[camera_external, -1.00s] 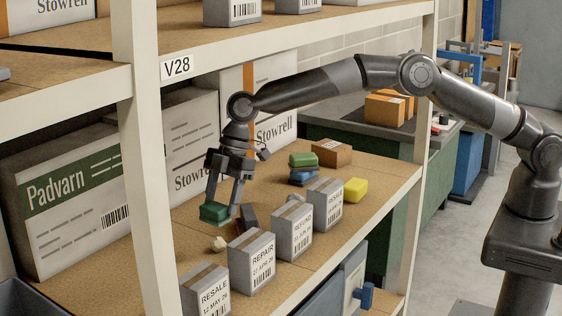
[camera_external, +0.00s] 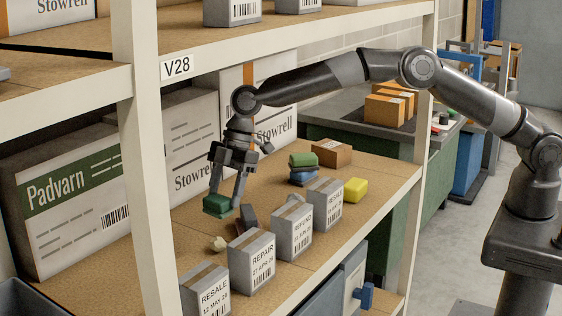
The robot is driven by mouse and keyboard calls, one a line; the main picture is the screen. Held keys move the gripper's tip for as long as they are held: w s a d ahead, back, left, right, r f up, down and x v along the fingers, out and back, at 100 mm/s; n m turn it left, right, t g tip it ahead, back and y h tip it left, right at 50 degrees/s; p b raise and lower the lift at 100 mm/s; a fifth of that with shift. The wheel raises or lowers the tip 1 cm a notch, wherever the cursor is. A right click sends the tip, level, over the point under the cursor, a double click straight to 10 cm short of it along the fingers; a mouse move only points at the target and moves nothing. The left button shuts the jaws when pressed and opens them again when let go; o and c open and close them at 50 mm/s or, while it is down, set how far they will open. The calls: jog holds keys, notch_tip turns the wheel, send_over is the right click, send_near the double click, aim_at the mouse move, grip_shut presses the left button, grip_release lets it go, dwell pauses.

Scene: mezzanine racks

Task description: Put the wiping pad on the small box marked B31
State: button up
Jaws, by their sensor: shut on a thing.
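My gripper (camera_external: 222,200) points down over the shelf and is shut on a green pad (camera_external: 216,206), which looks like the wiping pad. The pad is held just above the shelf board, behind the row of small grey boxes. These grey boxes carry printed words: RESALE (camera_external: 208,292), REPAIR (camera_external: 251,262), REFUND (camera_external: 293,232) and one at the far end (camera_external: 325,205) that is hard to read. A small brown box (camera_external: 332,153) with a pale label stands farther back. I cannot read B31 on any box.
A dark block (camera_external: 249,216) and a crumpled pale scrap (camera_external: 219,244) lie near my gripper. A green and blue stack (camera_external: 303,168) and a yellow block (camera_external: 355,190) lie to the right. Large Padvarn (camera_external: 70,205) and Stowrell cartons stand behind. The upper shelf (camera_external: 290,30) is overhead.

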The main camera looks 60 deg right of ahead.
jog(key=w+d+f+m+t+h, duration=0.15)
jog(key=w+d+m, duration=0.4)
jog(key=d, duration=0.85)
jog(key=w+d+m+t+h, duration=0.1)
jog(key=w+d+m+h, duration=0.2)
jog(key=d+m, duration=0.85)
jog(key=w+d+f+m+t+h, duration=0.15)
jog(key=w+d+m, duration=0.3)
jog(key=d, duration=1.15)
jog(key=m+g+h, duration=0.3)
jog(key=m+g, duration=0.1)
jog(key=m, duration=0.9)
send_near(331, 146)
jog(key=shift+w+d+f, duration=0.5)
jog(key=shift+d+f, duration=0.25)
jog(key=shift+s+d, duration=0.15)
jog(key=shift+d, duration=0.05)
jog(key=shift+d+f+m, duration=0.1)
jog(key=shift+f+m, duration=0.1)
jog(key=shift+m, duration=0.05)
jog(key=shift+f, duration=1.25)
jog(key=shift+f, duration=0.15)
jog(key=o, duration=1)
